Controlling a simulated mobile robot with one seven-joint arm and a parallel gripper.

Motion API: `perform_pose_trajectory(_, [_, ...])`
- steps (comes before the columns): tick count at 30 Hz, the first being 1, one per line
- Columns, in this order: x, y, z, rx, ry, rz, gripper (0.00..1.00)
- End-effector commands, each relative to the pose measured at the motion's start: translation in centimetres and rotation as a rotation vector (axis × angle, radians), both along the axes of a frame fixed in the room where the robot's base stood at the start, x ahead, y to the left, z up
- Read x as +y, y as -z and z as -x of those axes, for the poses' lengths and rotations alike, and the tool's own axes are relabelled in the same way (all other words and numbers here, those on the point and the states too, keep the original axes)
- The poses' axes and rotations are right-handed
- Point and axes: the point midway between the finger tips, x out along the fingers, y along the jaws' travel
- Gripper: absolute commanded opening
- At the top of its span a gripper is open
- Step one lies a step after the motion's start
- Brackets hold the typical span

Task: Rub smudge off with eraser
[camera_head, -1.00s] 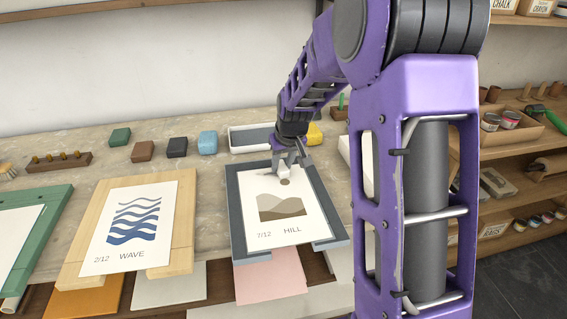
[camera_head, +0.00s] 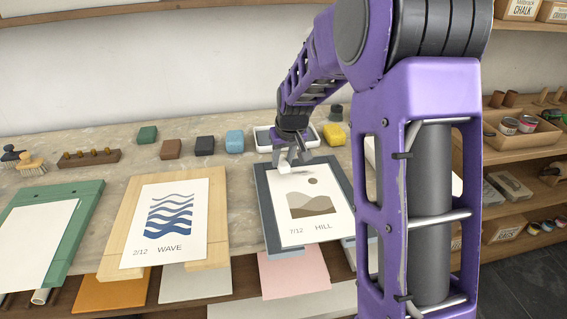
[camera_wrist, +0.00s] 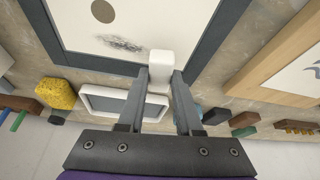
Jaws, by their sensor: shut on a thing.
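The HILL print (camera_head: 322,209) lies on a dark blue-grey board (camera_head: 266,206), with a brown dot above its hills. A dark grey smudge (camera_wrist: 121,44) shows near the print's top edge in the wrist view, beside the dot. My gripper (camera_wrist: 160,78) is shut on a small white eraser (camera_wrist: 160,62), held between the fingertips. In the head view the eraser (camera_head: 285,169) is at the print's upper left. In the wrist view it is beside the smudge, near the print's top edge. I cannot tell whether it touches the paper.
A white tray (camera_wrist: 95,103) and a yellow sponge (camera_head: 334,134) lie behind the board. A blue block (camera_head: 235,141) and other coloured blocks sit along the bench's back. The WAVE print (camera_head: 171,221) on its wooden board is at left, with bare bench between the boards.

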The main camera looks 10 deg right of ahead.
Motion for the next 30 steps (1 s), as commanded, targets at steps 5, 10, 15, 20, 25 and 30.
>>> perform_pose_trajectory(5, [0.1,-1.8,0.0,0.004,0.000,0.001,0.00])
perform_pose_trajectory(10, [0.1,-3.4,-0.1,0.003,0.001,0.000,0.00])
perform_pose_trajectory(15, [0.2,-4.9,-0.2,0.003,0.001,0.000,0.00])
perform_pose_trajectory(20, [0.2,-5.6,-0.2,0.004,0.001,0.000,0.00])
perform_pose_trajectory(25, [0.2,-5.6,-0.2,0.004,0.001,0.000,0.00])
perform_pose_trajectory(30, [0.2,-5.6,-0.2,0.004,0.001,0.000,0.00])
